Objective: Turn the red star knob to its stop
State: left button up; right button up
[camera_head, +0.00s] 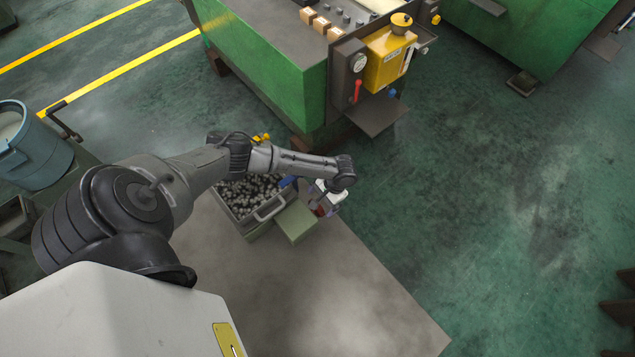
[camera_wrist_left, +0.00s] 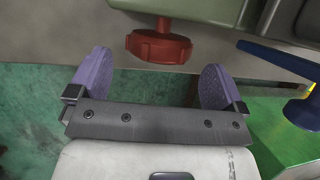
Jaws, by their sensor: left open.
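The red star knob (camera_wrist_left: 158,47) shows in the left wrist view on a short red stem below a pale green housing. My left gripper (camera_wrist_left: 156,62) is open, with its two purple finger pads spread on either side of the knob. Gaps show between the knob and both pads; whether the pads are level with it in depth I cannot tell. In the head view my left gripper (camera_head: 327,197) is at the right end of the green box beside the metal bin, and mostly hides the knob. My right gripper is not in view.
A blue lever (camera_wrist_left: 285,65) sits right of the knob in the left wrist view. A grey bin (camera_head: 262,214) full of small metal parts stands beside the green box (camera_head: 296,222). A green machine (camera_head: 290,75) with a yellow unit (camera_head: 390,58) stands behind.

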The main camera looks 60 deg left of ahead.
pick_arm(q)
jog(key=shift+x, duration=2.45)
jog(key=shift+c, duration=0.3)
jog(key=c, duration=0.9)
jog(key=shift+o, duration=0.2)
jog(key=shift+h, duration=0.9)
jog(key=shift+m+t+h, duration=0.3)
jog(key=shift+m+h, duration=0.1)
jog(key=shift+h, duration=0.7)
